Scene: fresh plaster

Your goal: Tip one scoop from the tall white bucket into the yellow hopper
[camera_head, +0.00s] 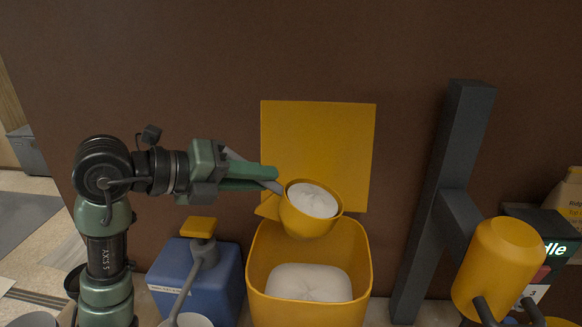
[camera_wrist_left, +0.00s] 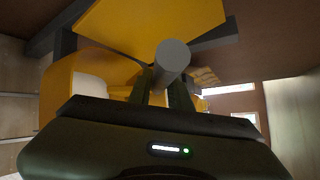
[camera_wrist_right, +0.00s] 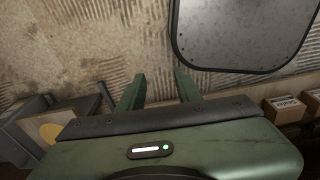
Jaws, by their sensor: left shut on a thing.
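My left gripper (camera_head: 272,180) is shut on the grey handle of a yellow scoop (camera_head: 309,224). The scoop's bowl is roughly level and heaped with white material (camera_head: 312,199). It hangs above the yellow hopper (camera_head: 257,275), over its back part, in front of a raised yellow panel (camera_head: 318,140). White material (camera_head: 308,283) lies inside the hopper. The left wrist view shows the round handle end (camera_wrist_left: 172,58) between the fingers and the hopper (camera_wrist_left: 60,98) at left. My right gripper (camera_wrist_right: 161,90) is open and empty in its own wrist view. I cannot make out the tall white bucket for certain.
A blue canister (camera_head: 217,281) with a yellow-topped pump stands left of the hopper. A dark post (camera_head: 445,180) rises to the right, with a yellow cylinder (camera_head: 497,262) and a dark labelled box (camera_head: 553,229) beyond. In the right wrist view, a grey panel (camera_wrist_right: 245,35) hangs ahead.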

